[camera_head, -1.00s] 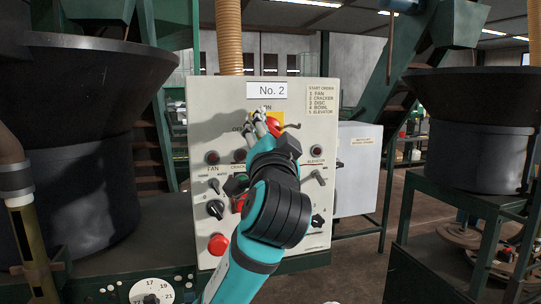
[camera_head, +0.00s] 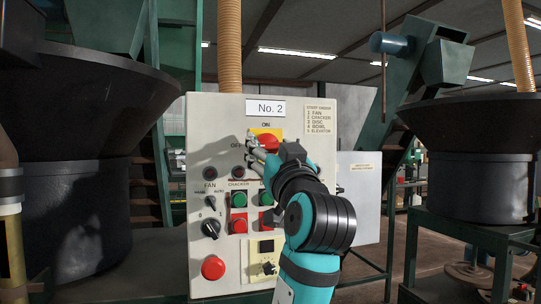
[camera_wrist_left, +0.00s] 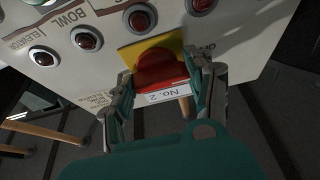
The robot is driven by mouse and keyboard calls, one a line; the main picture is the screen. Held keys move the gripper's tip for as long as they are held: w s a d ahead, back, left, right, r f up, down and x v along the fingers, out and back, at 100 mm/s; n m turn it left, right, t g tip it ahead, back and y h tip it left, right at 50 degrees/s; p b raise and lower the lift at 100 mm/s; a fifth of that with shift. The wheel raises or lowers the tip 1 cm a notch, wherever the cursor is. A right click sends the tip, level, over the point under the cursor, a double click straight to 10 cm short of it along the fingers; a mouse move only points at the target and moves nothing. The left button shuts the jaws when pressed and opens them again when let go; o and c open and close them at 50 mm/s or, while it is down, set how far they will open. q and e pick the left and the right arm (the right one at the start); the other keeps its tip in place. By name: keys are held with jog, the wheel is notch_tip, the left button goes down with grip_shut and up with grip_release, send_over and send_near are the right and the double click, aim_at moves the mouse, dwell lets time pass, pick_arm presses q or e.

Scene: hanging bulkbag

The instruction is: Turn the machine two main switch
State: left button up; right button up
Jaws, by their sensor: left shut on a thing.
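The white control panel (camera_head: 215,130) labelled No. 2 stands in front of me. In the head view, the gripper and wrist hide part of the handle and panel. My right gripper is not in view.
Green buttons (camera_head: 239,200), red buttons (camera_head: 238,226), a black knob (camera_head: 211,229) and a red stop button (camera_head: 213,268) lie lower on the panel. Dark hoppers stand left (camera_head: 80,150) and right (camera_head: 470,150). A grey box (camera_head: 360,190) is behind right.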

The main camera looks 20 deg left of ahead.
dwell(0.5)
pick_arm(q)
jog(key=o, duration=1.2)
jog(key=shift+a, duration=0.1)
